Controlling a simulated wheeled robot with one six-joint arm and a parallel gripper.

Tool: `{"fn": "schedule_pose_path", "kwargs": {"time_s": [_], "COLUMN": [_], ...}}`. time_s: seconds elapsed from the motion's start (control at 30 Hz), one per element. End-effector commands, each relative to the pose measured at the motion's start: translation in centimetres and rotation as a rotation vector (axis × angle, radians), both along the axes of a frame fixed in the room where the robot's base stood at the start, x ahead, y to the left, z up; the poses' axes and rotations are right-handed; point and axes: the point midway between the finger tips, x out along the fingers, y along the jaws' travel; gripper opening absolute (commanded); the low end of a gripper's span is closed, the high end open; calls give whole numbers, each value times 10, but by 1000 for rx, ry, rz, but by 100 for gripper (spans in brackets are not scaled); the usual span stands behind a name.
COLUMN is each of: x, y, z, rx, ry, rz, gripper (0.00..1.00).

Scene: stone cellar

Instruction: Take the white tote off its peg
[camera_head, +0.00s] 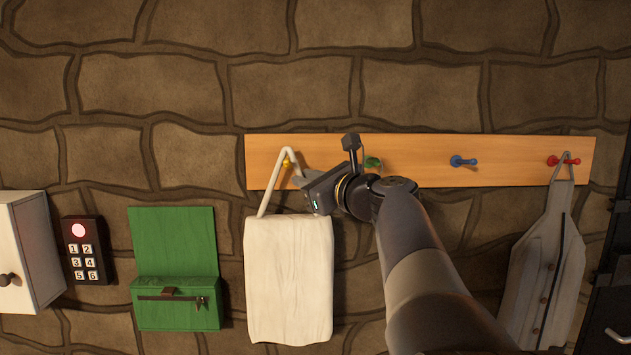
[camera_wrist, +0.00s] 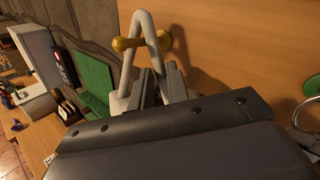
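The white tote (camera_head: 289,280) hangs against the stone wall. Its pale looped handle (camera_head: 267,190) goes up around the yellow peg (camera_head: 287,162) on the wooden rail. In the wrist view the handle (camera_wrist: 139,45) forms a narrow loop, with the yellow peg (camera_wrist: 128,43) through it. My gripper (camera_head: 303,178) reaches in from the right, just below the peg. In the wrist view my gripper's fingers (camera_wrist: 161,86) stand close together on either side of the handle's right strand and appear shut on it. The lower part of that strand is hidden behind the fingers.
The rail (camera_head: 520,176) also bears a green peg (camera_head: 373,163), a blue peg (camera_head: 462,161) and a red peg (camera_head: 562,161) holding a grey garment (camera_head: 545,265). Left of the tote are a green wall pouch (camera_head: 175,270), a keypad (camera_head: 86,250) and a white cabinet (camera_head: 30,250).

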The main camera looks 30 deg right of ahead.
Motion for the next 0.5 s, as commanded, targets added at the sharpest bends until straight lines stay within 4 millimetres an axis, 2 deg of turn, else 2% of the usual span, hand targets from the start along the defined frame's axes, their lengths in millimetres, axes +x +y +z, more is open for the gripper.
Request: {"fn": "schedule_pose_path", "kwargs": {"time_s": [0.03,0.2,0.5], "x": [8,23,26], "y": [3,6,6], "z": [1,0,0], "rx": [1,1,0], "ry": [2,1,0], "rz": [4,2,0], "gripper": [16,16,16]}}
